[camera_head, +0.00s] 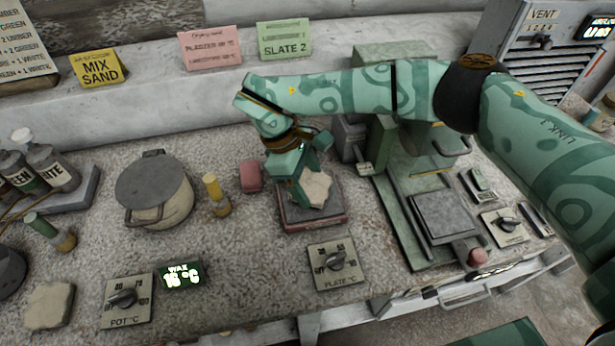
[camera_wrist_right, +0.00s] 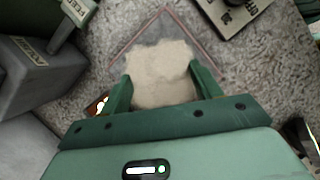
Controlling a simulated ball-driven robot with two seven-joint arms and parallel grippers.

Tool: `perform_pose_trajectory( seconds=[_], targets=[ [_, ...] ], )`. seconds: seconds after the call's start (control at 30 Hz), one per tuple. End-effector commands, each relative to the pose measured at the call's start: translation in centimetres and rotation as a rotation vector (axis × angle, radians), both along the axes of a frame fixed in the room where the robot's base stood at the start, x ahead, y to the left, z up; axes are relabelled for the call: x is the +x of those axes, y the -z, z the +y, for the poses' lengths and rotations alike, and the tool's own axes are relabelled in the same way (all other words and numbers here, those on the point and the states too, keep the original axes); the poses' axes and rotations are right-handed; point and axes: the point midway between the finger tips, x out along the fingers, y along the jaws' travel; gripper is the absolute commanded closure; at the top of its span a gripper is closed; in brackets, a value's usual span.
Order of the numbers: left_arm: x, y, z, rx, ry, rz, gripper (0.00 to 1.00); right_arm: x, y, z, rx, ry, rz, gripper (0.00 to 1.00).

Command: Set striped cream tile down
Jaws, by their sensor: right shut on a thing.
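A cream, rough-edged tile (camera_head: 316,187) is held between the fingers of my right gripper (camera_head: 305,190). It also shows in the right wrist view (camera_wrist_right: 160,75), with a green finger on each side; I cannot make out stripes on it. The tile is over the dark square hot plate with a reddish rim (camera_head: 315,223), whose corner shows beyond the tile in the wrist view (camera_wrist_right: 168,12). I cannot tell whether the tile touches the plate. My left gripper is not in view.
A plate dial (camera_head: 335,263) stands in front of the hot plate. A reddish block (camera_head: 251,177), a yellow-topped tool (camera_head: 215,195) and a lidded pot (camera_head: 155,190) are to its left. A green press (camera_head: 430,205) stands to its right. Another pale slab (camera_head: 49,305) lies front left.

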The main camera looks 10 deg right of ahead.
Motion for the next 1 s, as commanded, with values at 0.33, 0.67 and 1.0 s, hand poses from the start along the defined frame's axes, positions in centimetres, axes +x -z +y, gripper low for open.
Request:
perform_pose_trajectory(
  seconds=[0.33,0.67,1.0],
  targets=[
    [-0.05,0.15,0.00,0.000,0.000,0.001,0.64,0.02,0.72,0.02,0.000,0.000,-0.001,0.66],
    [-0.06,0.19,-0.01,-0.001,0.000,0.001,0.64,0.02,0.99,0.01,0.000,0.000,-0.001,0.11],
    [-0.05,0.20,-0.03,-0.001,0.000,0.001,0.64,0.01,1.02,0.00,0.000,0.000,0.000,0.11]
  ],
)
